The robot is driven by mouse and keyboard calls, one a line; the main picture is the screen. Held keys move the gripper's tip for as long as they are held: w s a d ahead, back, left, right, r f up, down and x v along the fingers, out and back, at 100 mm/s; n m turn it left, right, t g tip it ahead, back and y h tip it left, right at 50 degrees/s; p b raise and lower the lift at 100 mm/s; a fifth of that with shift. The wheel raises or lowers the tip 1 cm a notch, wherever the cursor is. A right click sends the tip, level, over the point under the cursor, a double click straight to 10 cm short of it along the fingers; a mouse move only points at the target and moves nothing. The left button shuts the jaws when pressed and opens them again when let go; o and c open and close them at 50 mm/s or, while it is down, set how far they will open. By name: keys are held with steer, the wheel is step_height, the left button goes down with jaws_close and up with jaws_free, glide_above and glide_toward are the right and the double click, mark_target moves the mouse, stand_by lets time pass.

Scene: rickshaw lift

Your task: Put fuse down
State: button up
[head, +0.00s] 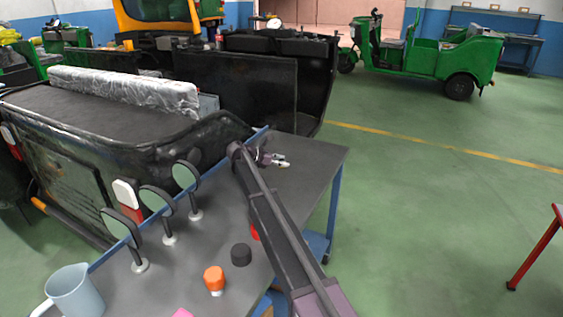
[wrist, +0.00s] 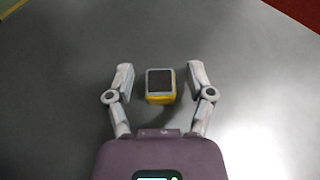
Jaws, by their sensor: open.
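The fuse appears to be the small yellow block with a dark top face (wrist: 160,90) in the wrist view. It sits between the two fingers of my gripper (wrist: 160,76), with a clear gap on each side, so neither finger touches it. It appears to rest on the grey table top (wrist: 60,100). In the head view my gripper (head: 281,160) is low over the far right part of the table (head: 318,165). I cannot make out the fuse there.
Several round mirrors on stands (head: 158,198) line the table's left side. An orange-capped jar (head: 214,279), a black cylinder (head: 241,254) and a pale blue mug (head: 75,291) stand nearer. Bare table lies around my gripper. A black rickshaw body (head: 70,160) borders the left.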

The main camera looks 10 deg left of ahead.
steer(key=shift+r, duration=0.1)
steer(key=shift+r, duration=0.1)
steer(key=shift+p+v, duration=1.55)
steer(key=shift+v, duration=2.2)
